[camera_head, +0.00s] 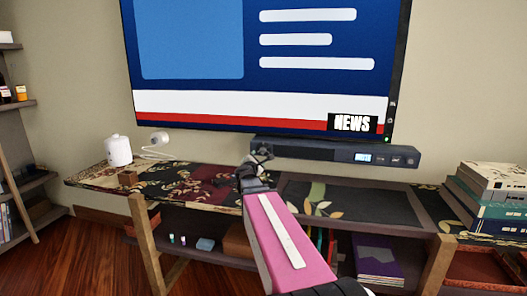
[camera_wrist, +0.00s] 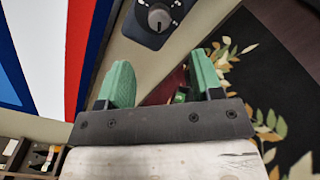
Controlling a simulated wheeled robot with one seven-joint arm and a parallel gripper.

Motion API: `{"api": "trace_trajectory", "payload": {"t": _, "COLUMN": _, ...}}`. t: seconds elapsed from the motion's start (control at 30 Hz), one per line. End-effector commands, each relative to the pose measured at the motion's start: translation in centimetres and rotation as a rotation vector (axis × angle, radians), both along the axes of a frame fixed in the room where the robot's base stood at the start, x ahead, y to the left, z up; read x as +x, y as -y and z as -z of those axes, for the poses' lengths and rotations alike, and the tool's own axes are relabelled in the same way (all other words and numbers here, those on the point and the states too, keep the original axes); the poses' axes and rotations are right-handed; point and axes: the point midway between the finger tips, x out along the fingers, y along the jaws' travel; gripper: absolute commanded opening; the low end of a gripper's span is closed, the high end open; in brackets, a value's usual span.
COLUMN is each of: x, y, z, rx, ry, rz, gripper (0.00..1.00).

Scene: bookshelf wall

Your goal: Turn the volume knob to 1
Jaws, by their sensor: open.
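A dark soundbar (camera_head: 315,150) sits below the television, with a small lit display (camera_head: 363,157) whose number is too small to read. A round grey volume knob (camera_wrist: 158,18) with a pointer mark shows on the soundbar's dark end panel (camera_wrist: 143,33), at the top of the wrist view. In the head view my gripper (camera_head: 256,160) is in front of the soundbar's left end, where it largely hides the knob. In the wrist view my gripper (camera_wrist: 162,74) has its two green fingers spread apart with nothing between them. The knob lies beyond the fingertips, apart from them.
The television (camera_head: 260,60) shows a news screen above. A patterned shelf top (camera_head: 160,180) runs below the soundbar. Stacked books (camera_head: 490,190) stand at right.

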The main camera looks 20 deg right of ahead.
Motion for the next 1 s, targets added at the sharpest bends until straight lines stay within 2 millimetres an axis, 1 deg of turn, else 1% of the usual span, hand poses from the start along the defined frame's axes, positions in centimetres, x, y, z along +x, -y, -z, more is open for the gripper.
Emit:
{"api": "trace_trajectory", "payload": {"t": 0.17, "x": 0.9, "y": 0.6, "z": 0.0, "rx": 0.001, "ry": 0.001, "rz": 0.001, "gripper": 0.60}}
{"api": "trace_trajectory", "payload": {"t": 0.27, "x": 1.9, "y": 1.2, "z": 0.0, "rx": 0.000, "ry": 0.000, "rz": 0.000, "gripper": 0.60}}
{"api": "trace_trajectory", "payload": {"t": 0.6, "x": 6.8, "y": 4.4, "z": 0.0, "rx": -0.001, "ry": -0.001, "rz": 0.000, "gripper": 0.60}}
{"api": "trace_trajectory", "payload": {"t": 0.7, "x": 8.0, "y": 5.2, "z": 0.0, "rx": -0.001, "ry": -0.001, "rz": 0.000, "gripper": 0.60}}
{"api": "trace_trajectory", "payload": {"t": 0.83, "x": 8.8, "y": 5.9, "z": 0.0, "rx": -0.002, "ry": -0.001, "rz": 0.000, "gripper": 0.60}}
{"api": "trace_trajectory", "payload": {"t": 1.0, "x": 8.9, "y": 6.0, "z": 0.0, "rx": -0.002, "ry": -0.001, "rz": -0.001, "gripper": 0.60}}
